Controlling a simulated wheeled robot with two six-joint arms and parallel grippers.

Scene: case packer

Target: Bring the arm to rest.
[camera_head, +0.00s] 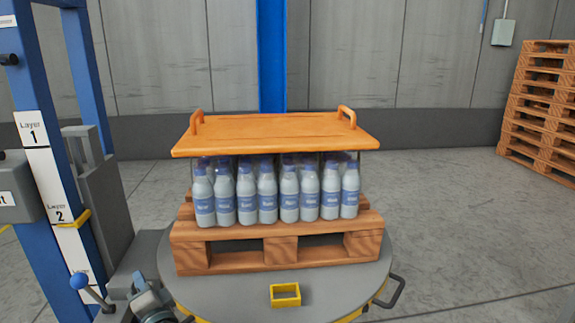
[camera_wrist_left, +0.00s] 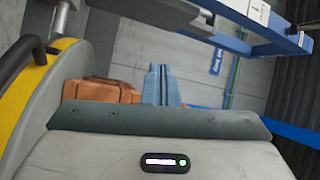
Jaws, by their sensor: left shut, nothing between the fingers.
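My left gripper (camera_head: 140,283) is low at the left in the head view, beside the left edge of the round grey turntable (camera_head: 230,291). Its fingers are together with nothing between them. In the left wrist view the closed blue-grey fingertips (camera_wrist_left: 160,80) point away past the dark edge of my wrist. My right gripper is in neither view.
A wooden pallet (camera_head: 281,247) on the turntable bears several bottles (camera_head: 289,195) under an orange board (camera_head: 277,137). A yellow bracket (camera_head: 285,295) sits in front.

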